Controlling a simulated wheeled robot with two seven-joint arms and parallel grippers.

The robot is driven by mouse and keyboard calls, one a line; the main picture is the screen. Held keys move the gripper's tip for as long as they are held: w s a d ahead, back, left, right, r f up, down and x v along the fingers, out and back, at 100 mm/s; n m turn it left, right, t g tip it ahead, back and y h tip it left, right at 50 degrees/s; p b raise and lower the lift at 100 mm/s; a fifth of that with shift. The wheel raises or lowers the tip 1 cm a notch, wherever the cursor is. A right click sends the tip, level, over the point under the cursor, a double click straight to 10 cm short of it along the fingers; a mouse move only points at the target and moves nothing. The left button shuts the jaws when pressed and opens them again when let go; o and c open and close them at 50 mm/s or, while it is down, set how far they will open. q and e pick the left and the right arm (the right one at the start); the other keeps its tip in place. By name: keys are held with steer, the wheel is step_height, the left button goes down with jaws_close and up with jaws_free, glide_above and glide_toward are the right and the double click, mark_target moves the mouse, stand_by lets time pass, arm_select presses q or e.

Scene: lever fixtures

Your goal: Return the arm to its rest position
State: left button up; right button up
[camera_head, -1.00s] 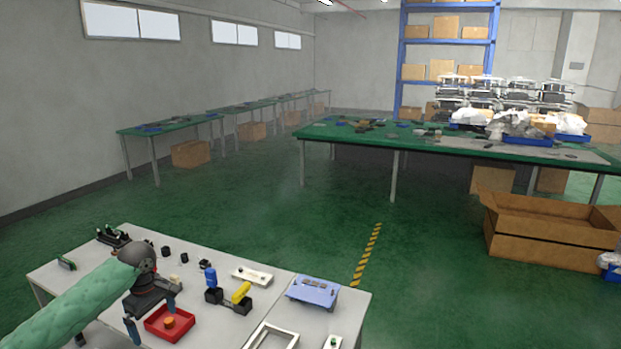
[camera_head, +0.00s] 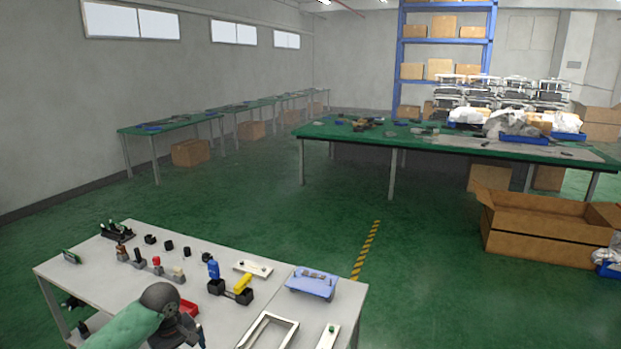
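My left arm, in a green sleeve, comes in at the bottom left of the head view. My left gripper (camera_head: 184,337) is over the front part of the white table (camera_head: 95,270), close to the red tray (camera_head: 190,308), which it partly hides. Its fingers are partly cut off by the lower picture edge, so their opening is unclear. No object shows held in it. My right gripper is not in view.
Small black, brown and red-topped pieces (camera_head: 157,264) stand in rows behind the gripper. A white plate (camera_head: 253,268), a light blue box (camera_head: 312,284) and a white frame (camera_head: 268,331) are to the right. An open carton (camera_head: 548,235) stands on the floor.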

arm_select(q)
steer(key=s+d+f+m+t+h, duration=0.1)
steer(key=s+d+f+m, duration=0.35)
steer(key=s+d, duration=0.2)
steer(key=s+d+f+m+t, duration=0.1)
steer(key=s+d+f+m, duration=0.2)
steer(key=s+d+f, duration=0.4)
steer(key=s+a+r+m+t+y, duration=0.15)
steer(key=s+m, duration=0.25)
steer(key=s, duration=1.5)
step_height(320, 180, down, 24)
steer(key=d+g, duration=0.2)
steer(key=s+f, duration=0.3)
steer(key=f, duration=0.6)
steer(key=s+f, duration=0.2)
steer(key=f, duration=0.8)
steer(key=shift+s+d+f+h, duration=0.2)
steer(key=shift+s+d+h, duration=0.1)
steer(key=shift+s+h, duration=0.1)
steer(key=shift+g, duration=0.25)
